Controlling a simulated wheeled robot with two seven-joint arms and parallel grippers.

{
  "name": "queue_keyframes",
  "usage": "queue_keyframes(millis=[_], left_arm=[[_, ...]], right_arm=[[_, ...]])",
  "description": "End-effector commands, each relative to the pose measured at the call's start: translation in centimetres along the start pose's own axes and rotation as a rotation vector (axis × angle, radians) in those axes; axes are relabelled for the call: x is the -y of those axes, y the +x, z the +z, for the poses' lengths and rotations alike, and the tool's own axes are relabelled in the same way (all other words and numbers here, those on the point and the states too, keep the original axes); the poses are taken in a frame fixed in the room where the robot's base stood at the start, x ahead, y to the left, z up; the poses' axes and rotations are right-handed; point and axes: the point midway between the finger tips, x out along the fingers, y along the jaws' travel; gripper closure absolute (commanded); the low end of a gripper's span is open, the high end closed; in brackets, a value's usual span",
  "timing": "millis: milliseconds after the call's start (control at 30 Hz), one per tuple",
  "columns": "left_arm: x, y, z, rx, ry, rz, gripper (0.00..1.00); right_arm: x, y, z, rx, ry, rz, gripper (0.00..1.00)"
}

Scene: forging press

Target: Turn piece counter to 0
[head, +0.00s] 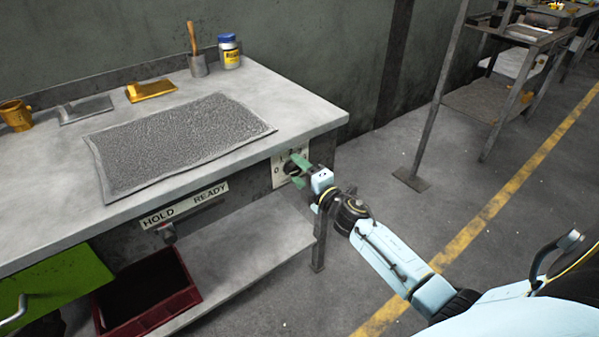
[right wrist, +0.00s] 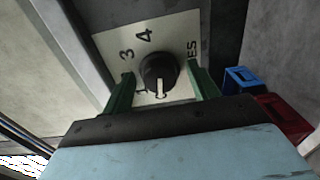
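The piece counter is a dark round knob (right wrist: 159,72) on a pale plate (right wrist: 182,37) with printed numbers, on the front of the workbench near its right corner. In the right wrist view 3 and 4 are readable, and the knob's white mark points toward the bottom of the picture. The number there is partly hidden. In the head view a 0 shows at the left of the plate (head: 277,178). My right gripper (head: 296,170) is at the plate, its green fingers apart on either side of the knob, with small gaps visible. My left gripper is out of view.
The HOLD/READY strip (head: 186,205) and a small switch (head: 167,233) are left of the counter. A dark red bin (head: 165,311) stands on the lower shelf. The bench top (head: 275,95) holds a grey mat, cup, brush pot and jar.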

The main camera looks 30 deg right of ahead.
Motion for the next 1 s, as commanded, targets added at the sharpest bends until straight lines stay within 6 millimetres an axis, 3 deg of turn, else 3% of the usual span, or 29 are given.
queue_keyframes(millis=[367,567,800,1000], left_arm=[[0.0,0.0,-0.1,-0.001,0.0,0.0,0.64],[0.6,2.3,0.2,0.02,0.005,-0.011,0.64],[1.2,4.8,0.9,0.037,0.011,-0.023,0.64],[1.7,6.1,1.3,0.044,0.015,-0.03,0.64]], right_arm=[[0.0,-0.6,0.0,0.0,0.004,0.0,0.41],[-0.1,-3.9,-0.1,0.0,0.006,-0.002,0.41],[-0.1,-9.1,0.0,0.001,0.004,-0.003,0.41],[0.0,-12.2,0.0,0.0,0.003,-0.001,0.41]])
